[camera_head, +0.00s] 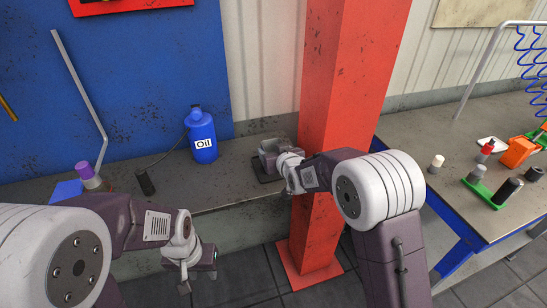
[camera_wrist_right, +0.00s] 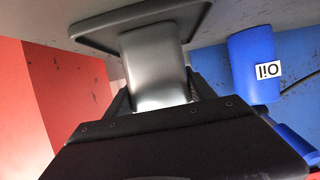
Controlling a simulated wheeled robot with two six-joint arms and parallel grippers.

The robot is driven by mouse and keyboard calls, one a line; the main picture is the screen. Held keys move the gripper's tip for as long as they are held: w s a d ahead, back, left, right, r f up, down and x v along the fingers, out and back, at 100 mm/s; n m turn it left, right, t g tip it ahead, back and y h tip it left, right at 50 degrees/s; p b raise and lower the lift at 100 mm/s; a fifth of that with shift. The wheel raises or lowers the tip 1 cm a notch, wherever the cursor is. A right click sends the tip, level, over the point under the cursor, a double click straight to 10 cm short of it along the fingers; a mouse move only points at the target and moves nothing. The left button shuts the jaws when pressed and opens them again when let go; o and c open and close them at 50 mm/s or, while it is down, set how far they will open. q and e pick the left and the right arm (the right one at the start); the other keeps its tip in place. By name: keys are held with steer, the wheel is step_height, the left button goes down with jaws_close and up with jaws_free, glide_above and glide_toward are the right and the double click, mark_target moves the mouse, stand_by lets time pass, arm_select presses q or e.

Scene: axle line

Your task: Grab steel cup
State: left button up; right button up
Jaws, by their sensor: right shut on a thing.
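The steel cup (camera_wrist_right: 155,65) is a smooth grey metal cup in the right wrist view. It stands between the fingers of my right gripper (camera_wrist_right: 158,98), which is shut on it. The cup's far end meets a dark flat tray (camera_wrist_right: 88,32). In the head view, my right gripper (camera_head: 270,156) is at the bench beside the red pillar and mostly hides the cup. The dark tray (camera_head: 262,172) shows under it there. My left gripper (camera_head: 184,280) hangs in front of the bench, away from the cup; its finger gap is not clear.
A blue oil can (camera_head: 203,138) stands left of the tray. The red pillar (camera_head: 340,120) rises close to my right arm. A black cylinder (camera_head: 145,182) and a purple-topped part (camera_head: 86,172) are further left on the bench (camera_head: 215,190). The right table (camera_head: 440,195) holds several small parts.

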step_height(320, 180, up, 10)
steer(key=shift+p, duration=0.35)
